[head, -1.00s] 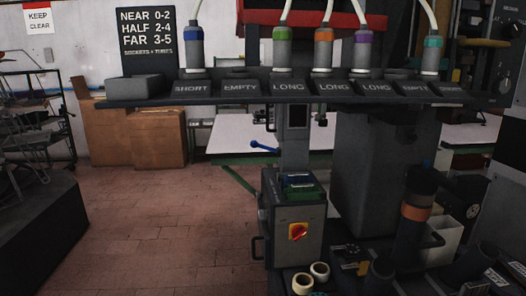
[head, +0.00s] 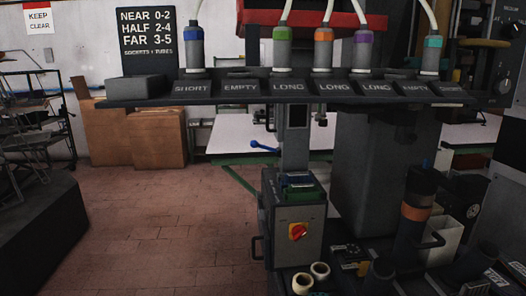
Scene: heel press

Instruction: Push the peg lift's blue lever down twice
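The blue lever (head: 264,148) juts out to the left from a grey column (head: 295,150) in the middle of the head view. It has a round blue knob at its left end and slopes slightly down to the right. I take the column and box to be the peg lift. The column's upper part is partly hidden by the labelled shelf. My gripper is not in this view, and nothing is seen touching the lever.
The labelled dark shelf (head: 235,101) crosses above the lever, holding several colour-banded sockets with white hoses. A large grey block (head: 375,180) and an orange-banded cylinder (head: 416,212) stand to the right. Tape rolls (head: 303,283) lie in front. The floor (head: 170,220) left is clear.

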